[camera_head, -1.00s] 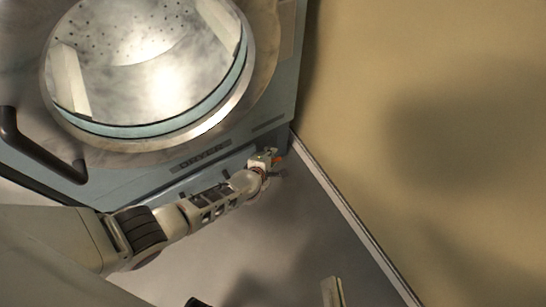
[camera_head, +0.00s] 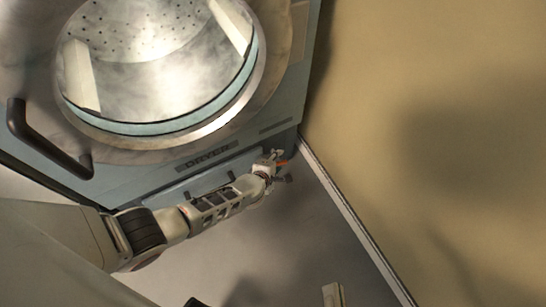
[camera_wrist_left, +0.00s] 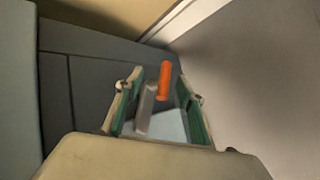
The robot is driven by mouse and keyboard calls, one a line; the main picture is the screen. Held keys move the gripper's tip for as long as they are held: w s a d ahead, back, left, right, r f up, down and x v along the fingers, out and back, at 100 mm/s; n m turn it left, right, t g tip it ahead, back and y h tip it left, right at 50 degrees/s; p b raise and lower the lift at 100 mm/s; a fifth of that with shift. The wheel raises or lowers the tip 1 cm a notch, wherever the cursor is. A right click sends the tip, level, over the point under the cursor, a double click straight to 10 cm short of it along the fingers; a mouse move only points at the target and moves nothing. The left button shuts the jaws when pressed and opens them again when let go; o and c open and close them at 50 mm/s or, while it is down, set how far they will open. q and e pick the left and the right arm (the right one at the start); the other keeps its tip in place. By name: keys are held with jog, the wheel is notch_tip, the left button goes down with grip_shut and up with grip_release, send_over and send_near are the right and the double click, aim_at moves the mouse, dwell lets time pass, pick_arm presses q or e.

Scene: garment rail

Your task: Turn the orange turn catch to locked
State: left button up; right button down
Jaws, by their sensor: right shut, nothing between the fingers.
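The orange turn catch (camera_head: 283,163) is low on the dryer's front, near its right corner. In the left wrist view its orange tip (camera_wrist_left: 163,80) stands on a grey lever between my fingers. My left gripper (camera_head: 277,166) is at the catch and partly covers it in the head view. In the left wrist view the left gripper (camera_wrist_left: 158,102) is open, with a finger on each side of the catch and gaps visible. What seems to be my right gripper (camera_head: 333,294) shows only as a pale tip at the bottom edge; it is shut and empty.
The dryer (camera_head: 228,148) has a round glass door (camera_head: 155,75) and a black bar handle (camera_head: 45,150). A tan wall (camera_head: 440,120) with a pale skirting strip (camera_head: 350,215) runs close on the right. The grey floor (camera_head: 270,240) in front is clear.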

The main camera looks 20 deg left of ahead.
pick_arm(q)
jog(key=v, duration=1.1)
jog(key=shift+s+r, duration=0.15)
jog(key=shift+s, duration=0.25)
